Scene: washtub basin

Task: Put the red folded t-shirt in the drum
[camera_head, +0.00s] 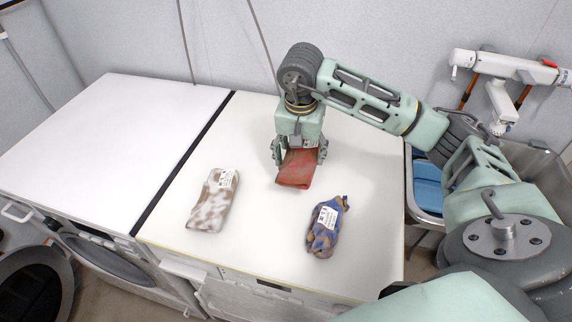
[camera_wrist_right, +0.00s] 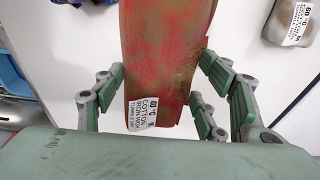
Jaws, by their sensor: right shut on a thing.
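The red folded t-shirt (camera_head: 295,170) is in my right gripper (camera_head: 299,157), over the right white machine top in the head view. In the right wrist view the red cloth (camera_wrist_right: 165,50), with brownish patches and a white care label, sits between the green-padded fingers of the gripper (camera_wrist_right: 165,95). The fingers are shut on it from both sides. I cannot tell whether the cloth still touches the surface. A dark round drum opening (camera_head: 36,284) shows at the lower left of the head view, partly cut off by the frame. My left gripper is not in view.
A brown-and-white folded cloth (camera_head: 212,202) and a blue-and-tan bundled cloth (camera_head: 326,228) lie on the white top (camera_head: 255,240). A metal basin with blue contents (camera_head: 427,185) and a wall tap (camera_head: 505,68) are at the right. The left white top (camera_head: 90,140) is clear.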

